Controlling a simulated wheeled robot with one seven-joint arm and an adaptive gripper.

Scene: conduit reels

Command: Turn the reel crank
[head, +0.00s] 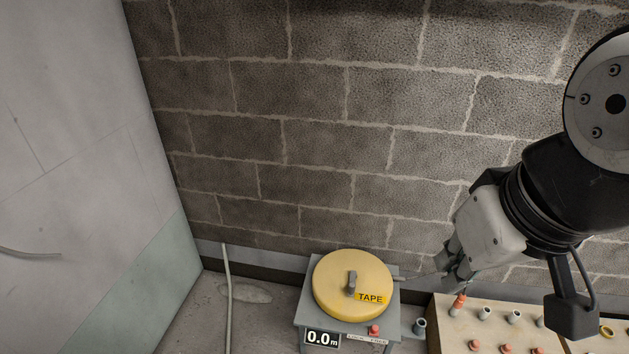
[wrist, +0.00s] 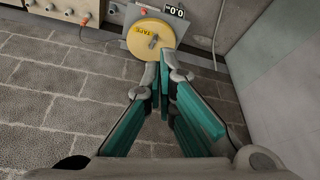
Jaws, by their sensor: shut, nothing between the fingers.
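The yellow reel (head: 335,283) labelled TAPE lies flat on a grey stand (head: 305,308) by the block wall. Its grey crank handle (head: 351,282) stands up near the middle of the top. A display on the stand reads 0.0 m. In the wrist view the reel (wrist: 143,40) and its crank handle (wrist: 153,41) show beyond my fingertips. My gripper (head: 447,277) is shut and empty, to the right of the reel in the head view. In the wrist view my gripper (wrist: 161,72) shows its teal-padded fingers together at the tips, apart from the crank handle.
A wooden box (head: 490,336) with several grey and orange pipe stubs stands at the lower right. A red button (head: 374,330) is on the stand's front. A pale conduit (head: 227,295) runs along the left. The floor left of the stand is mostly clear.

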